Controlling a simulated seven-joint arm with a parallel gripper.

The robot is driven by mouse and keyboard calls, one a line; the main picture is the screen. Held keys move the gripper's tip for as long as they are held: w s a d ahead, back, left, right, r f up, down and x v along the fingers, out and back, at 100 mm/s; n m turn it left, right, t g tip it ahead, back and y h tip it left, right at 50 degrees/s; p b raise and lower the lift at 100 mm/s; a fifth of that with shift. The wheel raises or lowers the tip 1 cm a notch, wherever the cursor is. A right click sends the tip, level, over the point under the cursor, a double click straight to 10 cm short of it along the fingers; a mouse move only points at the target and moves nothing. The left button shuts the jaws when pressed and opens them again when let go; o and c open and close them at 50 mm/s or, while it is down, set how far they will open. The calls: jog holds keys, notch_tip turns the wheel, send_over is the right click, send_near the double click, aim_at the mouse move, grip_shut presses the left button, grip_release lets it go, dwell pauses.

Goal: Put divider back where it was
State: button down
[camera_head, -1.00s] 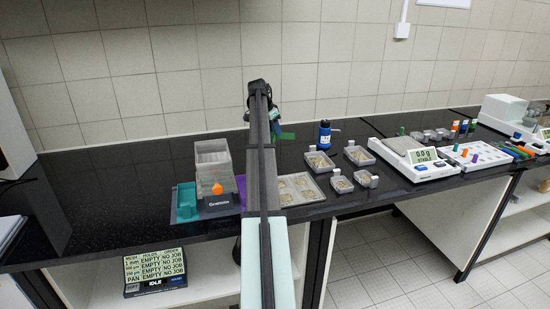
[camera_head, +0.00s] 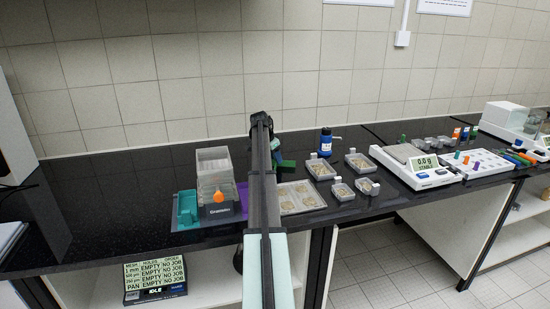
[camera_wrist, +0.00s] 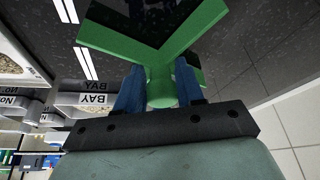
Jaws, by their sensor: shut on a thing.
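The divider is a green cross-shaped piece with a short round stem. In the wrist view the divider (camera_wrist: 160,45) fills the top centre, and the two blue fingers of my gripper (camera_wrist: 160,88) are shut on its stem. In the head view my gripper (camera_head: 276,150) is partly hidden by my arm, and a part of the green divider (camera_head: 288,164) shows just right of the arm. It appears above the worktop, behind a pale tray (camera_head: 318,207) with several round heaps of grains. I cannot tell its exact height. The arm hides the tray's left side.
The far-left worktop is clear.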

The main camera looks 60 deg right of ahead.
jog(key=shift+f, duration=0.1)
jog(key=c, duration=0.7)
grip_release()
jog(key=v, duration=1.2)
